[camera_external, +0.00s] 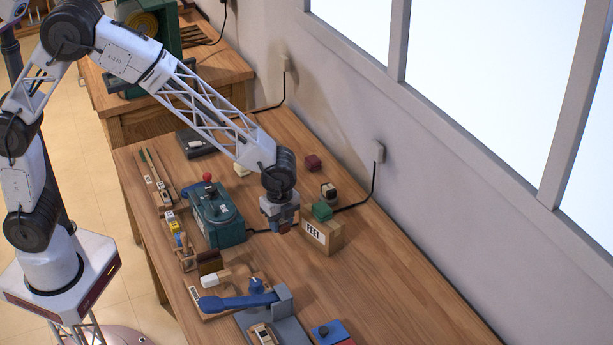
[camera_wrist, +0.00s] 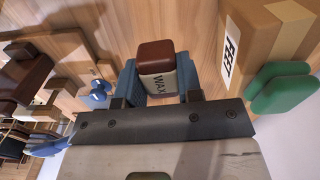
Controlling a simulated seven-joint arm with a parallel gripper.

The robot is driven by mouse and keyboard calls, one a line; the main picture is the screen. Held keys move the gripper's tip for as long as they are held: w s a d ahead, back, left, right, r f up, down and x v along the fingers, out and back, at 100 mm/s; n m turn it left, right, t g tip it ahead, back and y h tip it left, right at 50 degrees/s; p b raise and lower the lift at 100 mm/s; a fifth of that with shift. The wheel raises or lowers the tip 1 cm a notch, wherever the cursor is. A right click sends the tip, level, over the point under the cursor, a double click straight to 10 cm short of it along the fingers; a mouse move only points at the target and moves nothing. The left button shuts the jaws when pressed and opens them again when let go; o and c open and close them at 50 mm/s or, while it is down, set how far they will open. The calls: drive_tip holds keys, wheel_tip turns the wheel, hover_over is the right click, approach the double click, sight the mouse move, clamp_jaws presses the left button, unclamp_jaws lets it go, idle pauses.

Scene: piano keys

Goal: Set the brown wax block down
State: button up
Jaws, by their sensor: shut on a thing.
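My gripper (camera_external: 279,226) hangs over the workbench, pointing down, just left of the cardboard box marked FELT. In the wrist view its two blue fingers (camera_wrist: 160,88) are shut on the brown wax block (camera_wrist: 155,55), one on each side. The block has a brown top and a pale label reading WAX. In the external view only a small brown part of the block (camera_external: 284,231) shows beneath the fingers. The block seems to be held above the wooden bench top (camera_external: 400,290); the exact gap cannot be told.
The FELT box (camera_external: 323,238) with a green piece (camera_external: 322,210) on top stands close on the right. A green machine (camera_external: 217,218) stands on the left. A blue-handled lever tool (camera_external: 238,302) lies in front. A dark red block (camera_external: 313,162) sits behind. Bench to the front right is clear.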

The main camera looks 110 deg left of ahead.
drive_tip(key=shift+m, duration=0.8)
drive_tip(key=w+d+f, duration=0.1)
drive_tip(key=w+d, duration=0.2)
drive_tip(key=d, duration=0.1)
drive_tip(key=w+d+f, duration=0.1)
drive_tip(key=w+d, duration=0.2)
drive_tip(key=d, duration=0.2)
drive_tip(key=w+d+f, duration=0.1)
drive_tip(key=w+d, duration=0.2)
drive_tip(key=d, duration=0.1)
drive_tip(key=shift+w+d, duration=0.1)
drive_tip(key=shift+d, duration=0.15)
drive_tip(key=shift+w, duration=0.1)
hover_over(356, 296)
drive_tip(key=shift+w+f, duration=0.1)
drive_tip(key=shift+f, duration=0.65)
drive_tip(key=shift+f, duration=0.1)
drive_tip(key=shift+f, duration=1.7)
drive_tip(key=shift+f, duration=0.1)
drive_tip(key=o, duration=0.9)
